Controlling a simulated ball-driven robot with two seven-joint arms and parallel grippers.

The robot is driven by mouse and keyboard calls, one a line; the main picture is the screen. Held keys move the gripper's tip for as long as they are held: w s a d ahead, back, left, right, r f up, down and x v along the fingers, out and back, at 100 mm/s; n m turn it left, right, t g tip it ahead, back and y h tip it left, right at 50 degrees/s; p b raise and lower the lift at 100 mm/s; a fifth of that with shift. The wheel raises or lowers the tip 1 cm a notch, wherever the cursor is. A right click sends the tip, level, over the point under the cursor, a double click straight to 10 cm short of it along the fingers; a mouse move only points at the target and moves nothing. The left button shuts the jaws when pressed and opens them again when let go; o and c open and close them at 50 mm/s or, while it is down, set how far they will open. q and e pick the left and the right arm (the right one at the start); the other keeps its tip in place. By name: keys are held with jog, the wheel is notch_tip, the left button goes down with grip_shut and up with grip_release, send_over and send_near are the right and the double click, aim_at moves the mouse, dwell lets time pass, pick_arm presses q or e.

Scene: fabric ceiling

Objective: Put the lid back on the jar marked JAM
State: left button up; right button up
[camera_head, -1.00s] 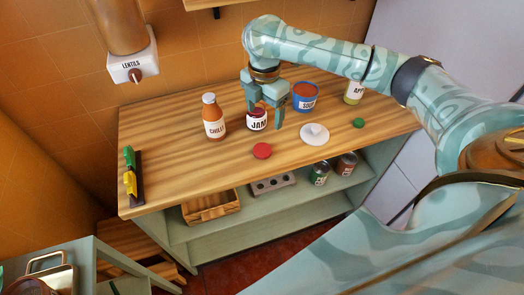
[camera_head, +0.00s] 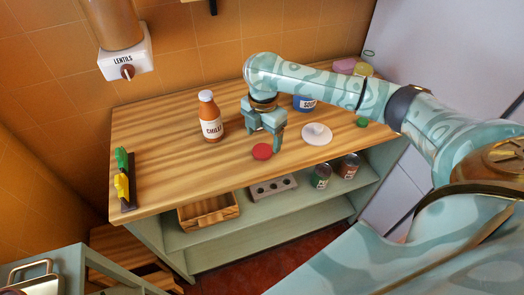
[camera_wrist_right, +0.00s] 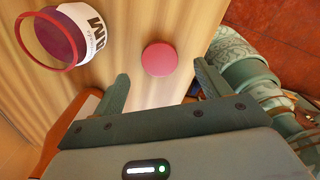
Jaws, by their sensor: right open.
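The jar marked JAM is hidden behind my right gripper in the head view. The right wrist view shows it at the upper left, the label (camera_wrist_right: 90,30) partly cut off and the mouth open. A round red lid (camera_head: 262,151) lies flat on the wooden counter; it also shows in the right wrist view (camera_wrist_right: 159,59). My right gripper (camera_head: 264,140) is open and empty, pointing down close to the lid. In the right wrist view the lid appears between the fingertips (camera_wrist_right: 163,75), apart from both. My left gripper is not in view.
A CHILLI bottle (camera_head: 210,118) stands left of my right gripper. A white knobbed lid (camera_head: 317,134), a blue SOUP pot (camera_head: 303,104) and a green lid (camera_head: 361,122) are to its right. A dark rack with green and yellow items (camera_head: 125,180) is at the counter's left end.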

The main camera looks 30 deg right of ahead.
aim_at(263, 150)
notch_tip(263, 150, down, 5)
jog(key=shift+w+a+r+b, duration=0.1)
jog(key=shift+r+b, duration=0.1)
jog(key=shift+b, duration=0.85)
jog(key=shift+r, duration=0.1)
jog(key=c, duration=1)
